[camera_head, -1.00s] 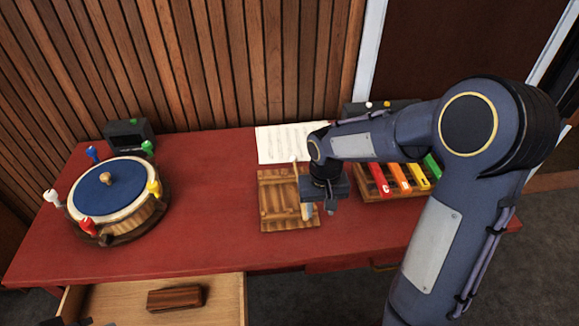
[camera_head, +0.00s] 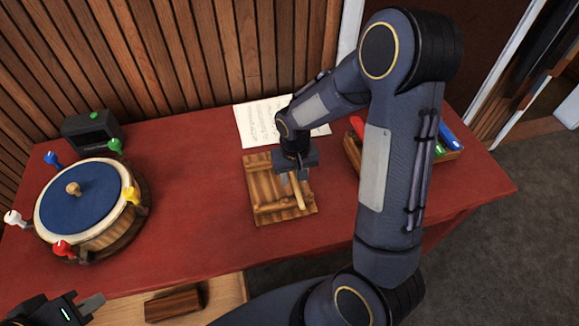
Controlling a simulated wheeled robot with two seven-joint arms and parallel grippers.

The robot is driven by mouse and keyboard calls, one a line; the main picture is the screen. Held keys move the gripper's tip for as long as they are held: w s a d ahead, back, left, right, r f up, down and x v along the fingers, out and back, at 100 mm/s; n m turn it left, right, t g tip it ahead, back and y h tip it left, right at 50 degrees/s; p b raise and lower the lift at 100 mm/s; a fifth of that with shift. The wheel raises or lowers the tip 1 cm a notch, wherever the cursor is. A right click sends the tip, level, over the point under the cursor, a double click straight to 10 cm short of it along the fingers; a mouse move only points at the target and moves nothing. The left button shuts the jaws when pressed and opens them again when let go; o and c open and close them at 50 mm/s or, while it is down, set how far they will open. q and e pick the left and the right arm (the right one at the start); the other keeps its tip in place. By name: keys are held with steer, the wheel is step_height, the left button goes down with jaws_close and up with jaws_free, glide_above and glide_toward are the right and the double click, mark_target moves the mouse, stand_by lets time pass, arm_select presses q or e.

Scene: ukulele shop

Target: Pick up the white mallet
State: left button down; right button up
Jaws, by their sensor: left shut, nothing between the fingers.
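The white mallet (camera_head: 14,218) shows its white head at the left side of the round drum (camera_head: 85,202), close to the picture's left edge. Blue, green, yellow and red mallet heads also stand around the drum's rim. My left gripper (camera_head: 92,304) is at the bottom left, below the drum and apart from the white mallet; it is shut and empty. My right gripper (camera_head: 295,178) points down over a wooden rack (camera_head: 262,187), close to a wooden stick (camera_head: 298,193). Whether its fingers hold the stick is unclear.
A dark box (camera_head: 93,131) stands behind the drum. Sheet music (camera_head: 258,122) lies at the back. A colored-bar instrument (camera_head: 352,150) is partly hidden by my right arm. An open drawer (camera_head: 228,290) holds a brown block (camera_head: 173,302). The red tabletop (camera_head: 190,190) is clear between drum and rack.

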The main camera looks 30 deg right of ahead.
steer(key=shift+f, duration=0.65)
jaws_close()
steer(key=shift+r, duration=0.1)
